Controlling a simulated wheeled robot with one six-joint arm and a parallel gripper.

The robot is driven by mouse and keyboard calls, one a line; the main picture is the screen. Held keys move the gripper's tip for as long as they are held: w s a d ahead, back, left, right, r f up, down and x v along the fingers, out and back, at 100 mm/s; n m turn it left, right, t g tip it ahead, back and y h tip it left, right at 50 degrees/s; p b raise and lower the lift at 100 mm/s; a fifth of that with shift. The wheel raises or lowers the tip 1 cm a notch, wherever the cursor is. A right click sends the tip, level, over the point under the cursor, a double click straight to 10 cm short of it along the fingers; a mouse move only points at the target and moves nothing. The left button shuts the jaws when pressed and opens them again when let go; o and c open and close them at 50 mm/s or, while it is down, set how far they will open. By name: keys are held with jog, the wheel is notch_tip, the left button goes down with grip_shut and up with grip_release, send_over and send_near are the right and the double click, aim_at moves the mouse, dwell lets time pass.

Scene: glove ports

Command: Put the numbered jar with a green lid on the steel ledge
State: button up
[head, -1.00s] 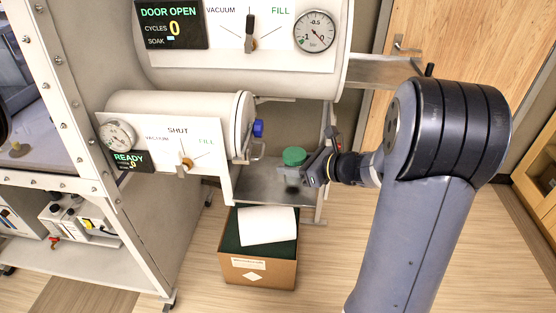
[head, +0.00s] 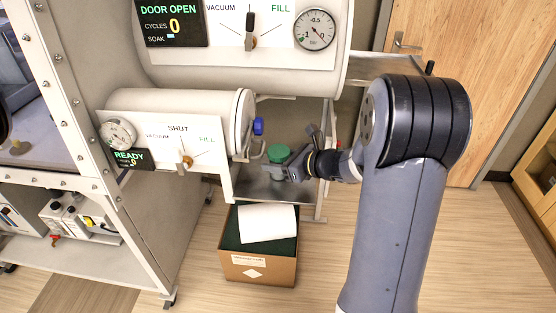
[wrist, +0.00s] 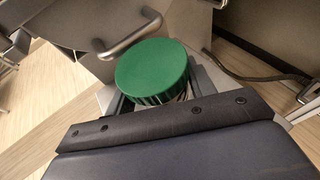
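The jar with a green lid (head: 278,153) is upright at the left tip of my gripper (head: 284,169). In the wrist view the round green lid (wrist: 152,70) fills the space between the two finger ends, and my gripper is shut on the jar below the lid. No number is readable from here. A grey steel ledge (head: 258,189) lies under the small white chamber, below the jar. I cannot tell whether the jar's base touches it.
The small shut chamber (head: 170,105) with a door handle and a blue knob (head: 258,127) is left of the jar. A larger chamber (head: 340,50) is above. A cardboard box (head: 258,268) with a white roll stands on the floor below. A metal frame leg is close on the right.

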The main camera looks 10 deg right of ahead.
jog(key=o, duration=0.3)
jog(key=shift+o, duration=0.2)
jog(key=shift+r, duration=0.2)
jog(key=v, duration=1.2)
jog(key=x, duration=1.1)
jog(key=shift+w+a+f, duration=0.15)
jog(key=shift+w+a, duration=0.05)
jog(key=shift+a, duration=0.05)
jog(key=shift+w+a+f, duration=0.15)
jog(key=shift+w, duration=0.1)
jog(key=shift+s+d+r, duration=0.15)
jog(key=shift+r, duration=0.3)
jog(key=shift+s+d+r, duration=0.1)
jog(key=shift+s+r, duration=0.05)
jog(key=shift+r, duration=0.25)
